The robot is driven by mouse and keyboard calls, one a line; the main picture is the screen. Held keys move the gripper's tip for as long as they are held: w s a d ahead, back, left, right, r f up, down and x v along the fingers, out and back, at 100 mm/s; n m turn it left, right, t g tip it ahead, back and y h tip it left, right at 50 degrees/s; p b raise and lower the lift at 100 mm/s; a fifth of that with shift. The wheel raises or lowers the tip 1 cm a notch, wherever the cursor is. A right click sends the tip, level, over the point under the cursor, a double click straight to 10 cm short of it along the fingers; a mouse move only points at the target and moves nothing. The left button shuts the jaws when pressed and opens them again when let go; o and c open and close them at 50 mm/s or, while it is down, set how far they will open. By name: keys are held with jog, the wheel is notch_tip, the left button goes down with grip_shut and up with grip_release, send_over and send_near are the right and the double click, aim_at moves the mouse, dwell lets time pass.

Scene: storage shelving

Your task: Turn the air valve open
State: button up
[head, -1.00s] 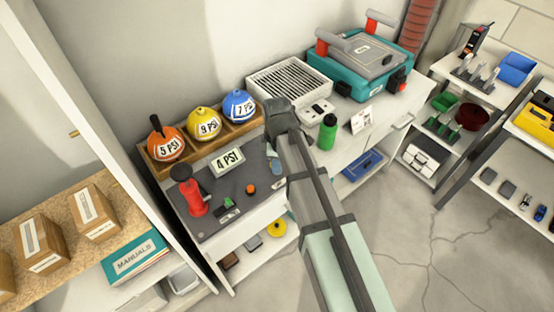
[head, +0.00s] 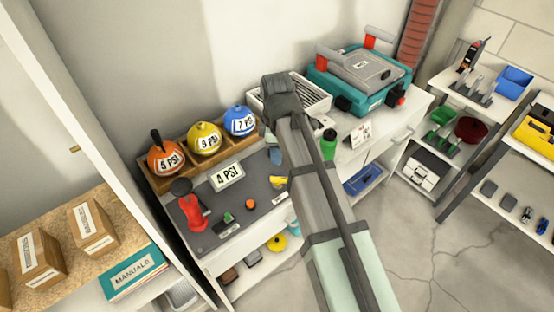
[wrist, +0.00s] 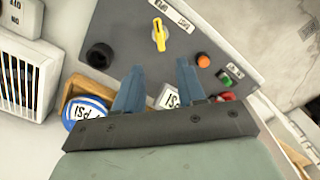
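The air valve is a yellow handle (wrist: 159,36) on a dark grey panel (wrist: 130,38) in the wrist view. Its long axis runs roughly up and down in that picture, its upper end near a small label that seems to read OPEN; a second label is to the right. In the head view the yellow handle (head: 278,181) shows just left of my arm. My gripper (wrist: 157,68) is open and empty, its two blue fingers apart, with the handle beyond the fingertips and not between them. In the head view the gripper is mostly hidden behind my arm.

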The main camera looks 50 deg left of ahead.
jog(key=shift+r, duration=1.35)
jog(key=w+d+f+m+g+h, duration=0.1)
jog(key=w+d+f+m, duration=0.55)
jog(key=d+f, duration=0.65)
jog(key=w+d+f+m+g+h, duration=0.1)
jog(key=w+d+f+m, duration=0.3)
jog(key=w+d+f, duration=0.8)
jog(key=s+d+f+m+g, duration=0.1)
jog(key=s+d+f+m, duration=0.25)
jog(key=d+f, duration=0.45)
jog(key=s+d+f+m+g, duration=0.1)
jog(key=s+d+f+m, duration=0.25)
jog(key=d+f, duration=0.45)
jog(key=s+d+f+m+g, duration=0.1)
jog(key=s+d+f+m, duration=0.3)
jog(key=d, duration=0.7)
jog(key=s+d+f+m+g+y, duration=0.1)
jog(key=s+d+f+m, duration=0.2)
jog(key=s+d, duration=0.2)
jog(key=s+d+f+m+y, duration=0.1)
jog(key=s+d+f+m, duration=0.2)
jog(key=s, duration=0.6)
jog(key=shift+s+d+f+g, duration=0.25)
jog(key=shift+d+f+g, duration=0.2)
jog(key=shift+d, duration=0.75)
